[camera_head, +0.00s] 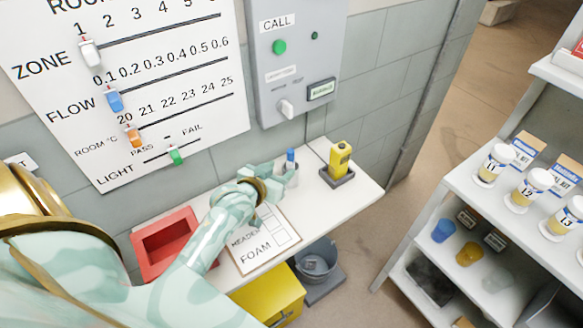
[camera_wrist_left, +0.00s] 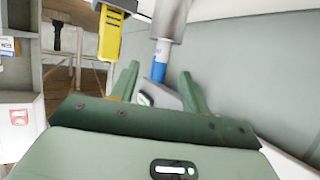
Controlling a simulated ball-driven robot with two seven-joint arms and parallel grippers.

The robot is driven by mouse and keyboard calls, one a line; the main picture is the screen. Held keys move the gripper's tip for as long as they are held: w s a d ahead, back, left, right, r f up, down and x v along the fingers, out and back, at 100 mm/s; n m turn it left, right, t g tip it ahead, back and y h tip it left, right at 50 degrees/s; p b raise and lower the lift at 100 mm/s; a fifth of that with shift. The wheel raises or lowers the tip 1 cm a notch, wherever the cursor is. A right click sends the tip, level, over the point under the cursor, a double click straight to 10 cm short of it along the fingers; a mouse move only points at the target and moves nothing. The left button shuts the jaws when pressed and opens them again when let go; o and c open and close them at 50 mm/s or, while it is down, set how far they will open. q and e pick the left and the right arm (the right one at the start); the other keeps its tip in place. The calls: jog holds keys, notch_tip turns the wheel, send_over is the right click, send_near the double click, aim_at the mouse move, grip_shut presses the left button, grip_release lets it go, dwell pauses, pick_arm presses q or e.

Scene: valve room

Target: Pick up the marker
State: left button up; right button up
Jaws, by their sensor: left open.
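The marker (camera_head: 291,156) shows as a blue end standing up out of a small grey cup (camera_head: 292,178) on the white shelf; its lower part is hidden in the cup. My left gripper (camera_head: 276,182) is at the cup's left side, partly hidden behind my own wrist. In the left wrist view the picture is upside down: the marker (camera_wrist_left: 160,62) juts from the cup (camera_wrist_left: 169,20) toward the gap between the two green fingers of my left gripper (camera_wrist_left: 158,80). The fingers are apart, and I cannot tell whether either touches the marker. My right gripper is not in view.
A yellow handheld device (camera_head: 340,158) stands in a dark base right of the cup. A clipboard (camera_head: 262,240) and red tray (camera_head: 166,246) lie on the shelf (camera_head: 343,200). A grey control box (camera_head: 296,60) hangs above. A yellow cabinet (camera_head: 270,297) and bucket (camera_head: 316,263) are below.

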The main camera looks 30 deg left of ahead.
aim_at(289, 162)
pick_arm(q)
jog(key=shift+x, duration=1.25)
jog(key=b+x, duration=0.2)
jog(key=x, duration=0.3)
jog(key=shift+w+a, duration=0.1)
jog(key=shift+a, duration=0.05)
jog(key=shift+w, duration=0.1)
jog(key=shift+r, duration=0.1)
grip_shut()
